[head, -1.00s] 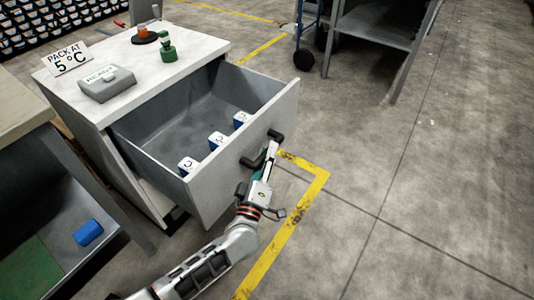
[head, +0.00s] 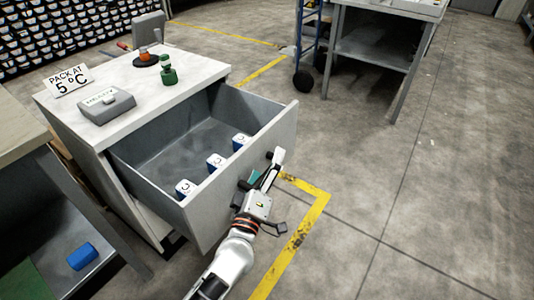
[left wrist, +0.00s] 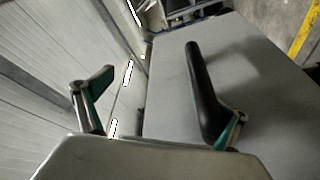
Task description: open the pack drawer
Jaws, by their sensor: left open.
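The pack drawer (head: 215,195) is pulled well out of the white-topped cabinet (head: 118,62); its grey inside shows. Its dark bar handle (head: 243,187) is on the front panel, partly hidden by my left gripper. My left gripper (head: 268,172) is at the handle, just outside the front panel. In the left wrist view its two fingers (left wrist: 160,112) are wide apart, with teal pads. The black handle (left wrist: 203,90) lies between them, close to the right finger; I cannot tell whether they touch. My right gripper is not in view.
Three blue-and-white blocks (head: 215,161) stand in the drawer. A grey box (head: 105,103), a sign (head: 68,80) and green and orange items (head: 168,75) are on the cabinet top. A bench (head: 20,130) stands left.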

